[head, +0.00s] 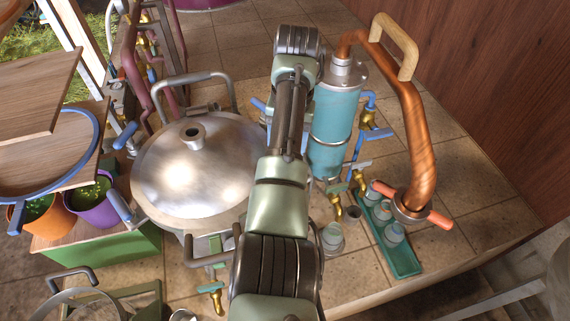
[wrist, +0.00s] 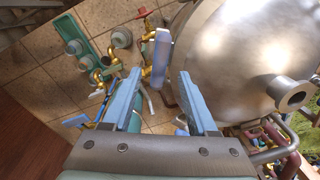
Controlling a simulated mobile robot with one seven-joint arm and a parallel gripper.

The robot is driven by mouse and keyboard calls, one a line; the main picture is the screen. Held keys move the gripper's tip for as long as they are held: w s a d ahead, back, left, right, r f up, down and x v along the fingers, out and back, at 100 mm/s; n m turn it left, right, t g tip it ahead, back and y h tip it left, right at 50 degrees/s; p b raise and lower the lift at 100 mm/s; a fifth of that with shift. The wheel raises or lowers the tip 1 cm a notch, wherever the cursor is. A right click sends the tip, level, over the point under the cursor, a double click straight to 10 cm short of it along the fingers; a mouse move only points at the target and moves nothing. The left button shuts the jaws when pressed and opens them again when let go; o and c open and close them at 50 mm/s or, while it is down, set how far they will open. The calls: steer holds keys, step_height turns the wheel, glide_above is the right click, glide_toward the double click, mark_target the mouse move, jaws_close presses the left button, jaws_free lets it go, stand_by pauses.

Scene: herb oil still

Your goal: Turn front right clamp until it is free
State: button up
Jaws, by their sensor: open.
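The still pot has a round steel lid (head: 195,165) with a short central neck; it fills the right of the wrist view (wrist: 240,45). A pale blue clamp lever (wrist: 158,55), which looks like the front right clamp, stands at the lid's edge with brass at its base. My arm hides that part of the rim in the head view. Two other blue clamps, back left (head: 126,136) and front left (head: 119,206), show on the lid's left edge. My gripper (wrist: 159,73) is open and empty, its light blue fingers to either side of the lever in the picture. I cannot tell whether they touch it.
A teal condenser (head: 335,115) stands right of the pot, with a copper pipe (head: 415,130) curving down beside it. A green tray (head: 405,262) of jars stands on the tiles near several brass taps. Potted plants and boards are at the left.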

step_height(320, 180, up, 7)
steer(key=p, duration=0.3)
steer(key=shift+d, duration=0.2)
steer(key=shift+f, duration=0.15)
stand_by(0.9)
